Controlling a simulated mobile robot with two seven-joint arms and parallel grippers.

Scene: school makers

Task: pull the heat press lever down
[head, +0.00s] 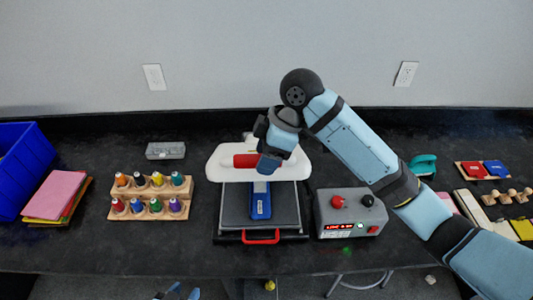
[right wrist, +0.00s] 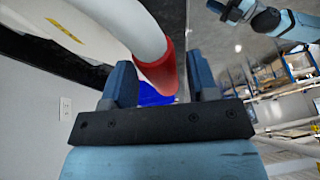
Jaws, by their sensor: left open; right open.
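The heat press (head: 230,205) stands on the dark bench, with a grey bed and a white upper part (head: 220,172). Its lever has a red grip (head: 246,160), raised above the bed. My right gripper (head: 268,164) is at the right end of this grip. In the right wrist view the red grip (right wrist: 160,74) lies between the open fingers (right wrist: 160,82), not clamped. A blue flat item (head: 260,203) lies on the bed. My left gripper (head: 177,292) shows only partly at the bottom edge of the head view, away from the press, and is open.
A grey control box (head: 347,213) with red and black knobs stands right of the press. A wooden rack of thread spools (head: 150,196), coloured sheets (head: 56,196) and a blue bin (head: 22,170) are on the left. A red handle (head: 261,237) sticks out at the press's front.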

